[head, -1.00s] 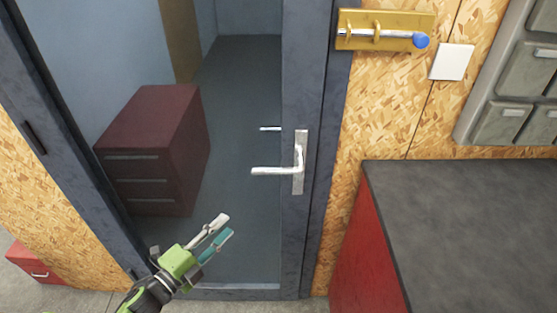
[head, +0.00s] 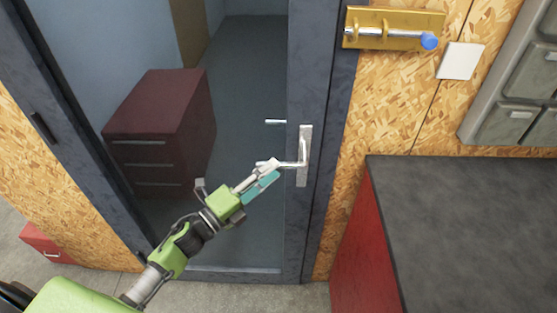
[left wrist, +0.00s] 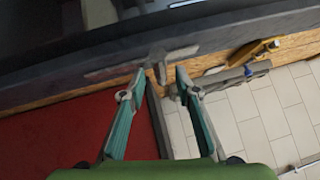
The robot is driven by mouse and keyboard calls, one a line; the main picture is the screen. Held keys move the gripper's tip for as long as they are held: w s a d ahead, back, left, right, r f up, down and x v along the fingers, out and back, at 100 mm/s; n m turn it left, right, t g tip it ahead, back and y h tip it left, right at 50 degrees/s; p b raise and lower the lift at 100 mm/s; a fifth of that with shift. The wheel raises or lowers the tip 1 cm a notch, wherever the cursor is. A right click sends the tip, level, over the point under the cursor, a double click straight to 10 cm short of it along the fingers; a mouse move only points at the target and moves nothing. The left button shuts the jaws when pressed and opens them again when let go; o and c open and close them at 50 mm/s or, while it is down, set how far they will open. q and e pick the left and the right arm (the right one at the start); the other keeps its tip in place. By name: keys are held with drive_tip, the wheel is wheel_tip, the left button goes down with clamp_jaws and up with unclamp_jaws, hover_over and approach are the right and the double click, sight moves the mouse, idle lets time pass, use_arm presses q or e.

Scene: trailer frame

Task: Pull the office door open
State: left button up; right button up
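The office door is a dark blue-grey frame (head: 302,225) around a large glass pane and looks closed. Its silver lever handle (head: 305,155) sits on a plate on the door's right stile, the lever pointing left and level. The handle (left wrist: 178,53) also shows just beyond the fingertips in the left wrist view. My left gripper (head: 272,173) has its tips at the lever's free end, overlapping it in the head view; contact cannot be told. In the left wrist view my left gripper (left wrist: 160,72) has its fingers apart with nothing held. My right gripper is out of view.
A gold bolt latch (head: 393,28) with a blue knob and a white switch plate (head: 460,61) are on the chipboard wall right of the door. A dark-topped red bench (head: 455,225) stands at the right. A dark red cabinet (head: 160,130) shows through the glass.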

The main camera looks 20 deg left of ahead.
use_arm(q)
drive_tip(key=shift+p+x, duration=0.35)
drive_tip(key=shift+x, duration=1.45)
clamp_jaws()
drive_tip(key=shift+s, duration=0.1)
